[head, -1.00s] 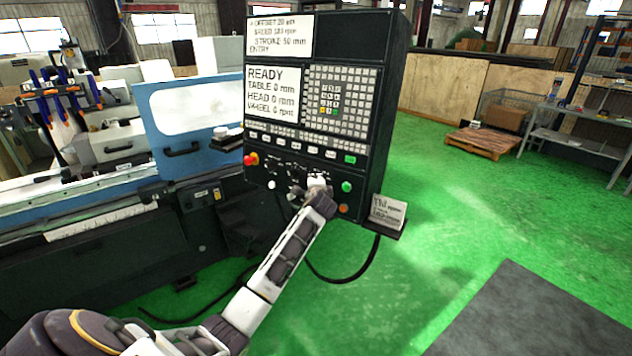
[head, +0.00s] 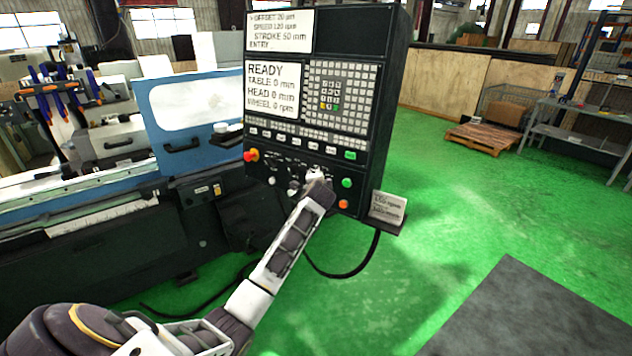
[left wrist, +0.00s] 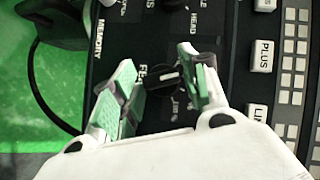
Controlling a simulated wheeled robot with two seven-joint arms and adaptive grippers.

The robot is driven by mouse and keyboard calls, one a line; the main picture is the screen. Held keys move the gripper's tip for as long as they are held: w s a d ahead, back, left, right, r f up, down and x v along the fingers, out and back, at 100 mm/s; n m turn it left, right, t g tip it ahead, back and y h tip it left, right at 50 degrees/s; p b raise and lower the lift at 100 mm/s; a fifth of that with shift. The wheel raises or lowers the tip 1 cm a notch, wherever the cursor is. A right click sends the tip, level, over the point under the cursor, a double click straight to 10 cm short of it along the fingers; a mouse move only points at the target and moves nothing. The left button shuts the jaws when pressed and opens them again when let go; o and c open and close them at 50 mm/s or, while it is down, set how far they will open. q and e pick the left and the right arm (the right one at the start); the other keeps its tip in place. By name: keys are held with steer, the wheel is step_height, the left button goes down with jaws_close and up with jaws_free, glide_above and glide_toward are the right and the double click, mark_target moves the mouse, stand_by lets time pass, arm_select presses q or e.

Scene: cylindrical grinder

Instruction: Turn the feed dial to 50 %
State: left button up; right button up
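The feed dial (left wrist: 165,78) is a black round knob with a white mark, beside a partly covered label that seems to read FEED in the left wrist view. My left gripper (left wrist: 160,85) is open, with one finger on each side of the dial. A gap shows between the left finger and the dial; the right finger is close to it, and I cannot tell whether it touches. In the head view my left gripper (head: 316,177) is at the lower part of the black control panel (head: 393,90) and hides the dial. My right gripper is in neither view.
A red emergency button (head: 251,155), a green button (head: 347,183) and an orange button (head: 343,204) sit around the gripper on the panel. A small card (head: 387,207) stands on a ledge at right. A black cable (head: 345,275) hangs below.

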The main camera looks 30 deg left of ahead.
arm_select(q)
steer(key=shift+o, duration=0.7)
steer(key=shift+s+d, duration=0.15)
steer(key=v, duration=1.1)
steer(key=shift+s+d, duration=0.15)
steer(key=shift+s, duration=0.1)
stand_by(0.4)
